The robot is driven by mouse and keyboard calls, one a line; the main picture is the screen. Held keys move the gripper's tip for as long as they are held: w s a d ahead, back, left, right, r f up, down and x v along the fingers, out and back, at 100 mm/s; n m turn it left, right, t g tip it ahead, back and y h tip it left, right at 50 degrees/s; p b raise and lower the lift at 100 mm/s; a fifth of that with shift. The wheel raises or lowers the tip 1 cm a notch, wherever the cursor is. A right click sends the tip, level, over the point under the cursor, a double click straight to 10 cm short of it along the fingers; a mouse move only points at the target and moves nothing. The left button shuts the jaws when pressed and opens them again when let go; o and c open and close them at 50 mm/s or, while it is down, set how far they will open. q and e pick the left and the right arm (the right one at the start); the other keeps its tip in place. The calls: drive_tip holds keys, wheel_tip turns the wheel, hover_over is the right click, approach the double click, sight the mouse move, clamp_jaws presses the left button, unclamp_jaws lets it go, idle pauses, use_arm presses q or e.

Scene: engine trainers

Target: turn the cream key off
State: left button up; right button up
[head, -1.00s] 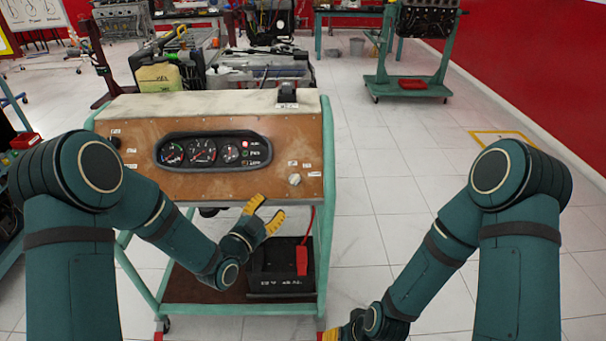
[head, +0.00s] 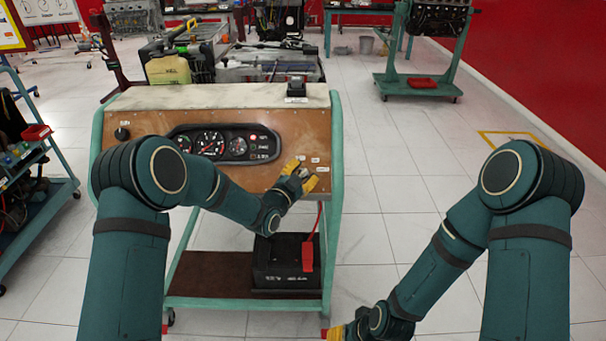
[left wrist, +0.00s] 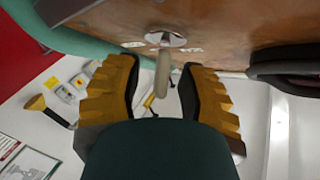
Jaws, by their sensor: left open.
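The cream key (left wrist: 163,72) stands out from a round metal base (left wrist: 167,40) on the brown panel (head: 285,130). In the left wrist view the key lies between the two yellow fingers of my left gripper (left wrist: 158,78), with a gap visible on each side. In the head view my left gripper (head: 302,175) is open at the panel's lower right and mostly hides the key. My right gripper (head: 335,333) is at the bottom edge, low and away from the panel. It is largely cut off, so its jaw state is unclear.
The gauge cluster (head: 225,145) shows a lit red lamp. A black knob (head: 122,132) is at the panel's upper left. A black battery (head: 285,265) with a red clamp (head: 307,256) sits on the trolley's lower shelf.

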use_arm(q)
clamp_jaws()
drive_tip(key=shift+n+y, duration=0.3)
drive_tip(key=shift+n, duration=0.3)
drive_tip(key=n+t+y, duration=0.2)
drive_tip(key=n+y, duration=0.1)
drive_tip(key=n, duration=0.1)
drive_tip(key=shift+w+n+t+y, duration=0.1)
drive_tip(key=shift+n+t+y, duration=0.35)
drive_tip(key=shift+n+y, duration=1)
drive_tip(key=shift+n+t+y, duration=0.45)
drive_tip(key=shift+n+y, duration=0.7)
drive_tip(key=shift+n, duration=0.6)
drive_tip(key=shift+r, duration=0.1)
